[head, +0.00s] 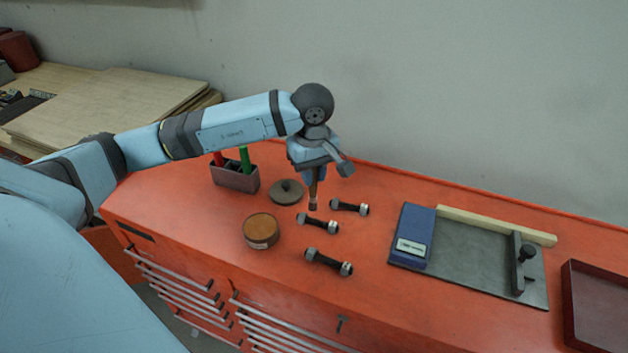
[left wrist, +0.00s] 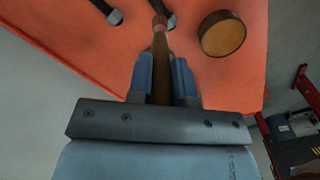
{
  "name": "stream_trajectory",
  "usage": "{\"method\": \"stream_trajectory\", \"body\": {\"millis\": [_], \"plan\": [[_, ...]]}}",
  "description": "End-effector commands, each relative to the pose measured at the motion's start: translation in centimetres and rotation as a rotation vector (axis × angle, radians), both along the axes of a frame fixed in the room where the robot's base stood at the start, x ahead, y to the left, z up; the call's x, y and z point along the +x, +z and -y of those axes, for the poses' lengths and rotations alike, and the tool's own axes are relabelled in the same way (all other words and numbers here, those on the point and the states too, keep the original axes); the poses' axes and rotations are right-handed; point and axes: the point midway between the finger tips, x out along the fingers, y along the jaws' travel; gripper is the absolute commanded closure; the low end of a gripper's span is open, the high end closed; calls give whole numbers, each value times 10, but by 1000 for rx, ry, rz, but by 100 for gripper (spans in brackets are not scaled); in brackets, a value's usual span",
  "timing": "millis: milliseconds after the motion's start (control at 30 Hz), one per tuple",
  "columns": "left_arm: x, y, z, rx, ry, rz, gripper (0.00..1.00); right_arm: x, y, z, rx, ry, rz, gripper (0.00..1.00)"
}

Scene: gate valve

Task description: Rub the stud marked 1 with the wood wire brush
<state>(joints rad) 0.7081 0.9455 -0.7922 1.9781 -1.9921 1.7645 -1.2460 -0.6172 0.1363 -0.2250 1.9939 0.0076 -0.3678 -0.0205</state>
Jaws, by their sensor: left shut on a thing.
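My left gripper (head: 314,178) is above the orange cabinet top, pointing down. It is shut on the wood wire brush (head: 313,194), whose wooden handle (left wrist: 160,72) runs between the fingers in the left wrist view. The brush's lower end is close to the studs; I cannot tell if it touches one. Three dark studs with metal nuts lie on the top: a back one (head: 349,207), a middle one (head: 317,223) and a front one (head: 328,262). Their number marks cannot be read, so I cannot tell which is 1. My right gripper is not in view.
A round brown-topped tin (head: 261,231) stands left of the studs. A dark lidded disc (head: 287,192) and a holder (head: 235,178) with red and green handles are behind it. A blue box (head: 411,236) on a grey plate and a dark red tray (head: 598,310) are right.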

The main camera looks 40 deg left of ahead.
Motion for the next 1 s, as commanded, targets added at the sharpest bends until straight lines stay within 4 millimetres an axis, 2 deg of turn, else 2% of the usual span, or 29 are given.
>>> {"method": "stream_trajectory", "body": {"millis": [400,1000], "plan": [[1,38,-8,0,14,1,100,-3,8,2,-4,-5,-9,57],[0,40,-8,0,15,0,100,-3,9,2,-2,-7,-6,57]]}}
